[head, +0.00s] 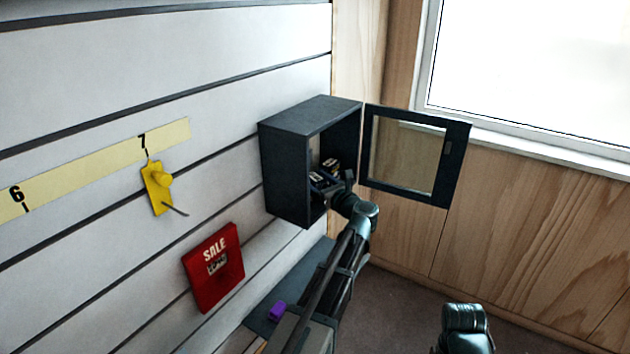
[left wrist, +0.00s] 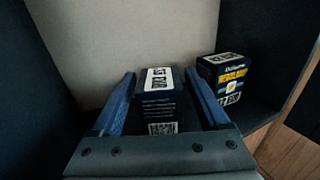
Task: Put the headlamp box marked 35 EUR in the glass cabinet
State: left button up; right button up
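The glass cabinet (head: 310,117) is a dark box on the slatted wall, with its glass door (head: 452,165) swung wide open to the right. My left gripper (head: 327,180) reaches in through its open front. In the left wrist view a dark box (left wrist: 160,108) with a white price label, apparently 35 EUR, lies between the fingertips of my left gripper (left wrist: 161,85). Both fingers appear to touch its sides. Whether its underside rests on the cabinet floor is hidden. My right gripper does not show clearly.
Another headlamp box (left wrist: 228,80), dark with yellow lettering, stands inside the cabinet to the right of the fingers. A purple object (head: 277,311) sits lower down.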

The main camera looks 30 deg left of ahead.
pick_arm(q)
jog(key=shift+o, duration=0.3)
jog(key=shift+r, duration=0.1)
jog(key=shift+s+d+r, duration=0.1)
jog(key=v, duration=1.1)
jog(key=shift+d, duration=0.35)
jog(key=shift+s, duration=0.15)
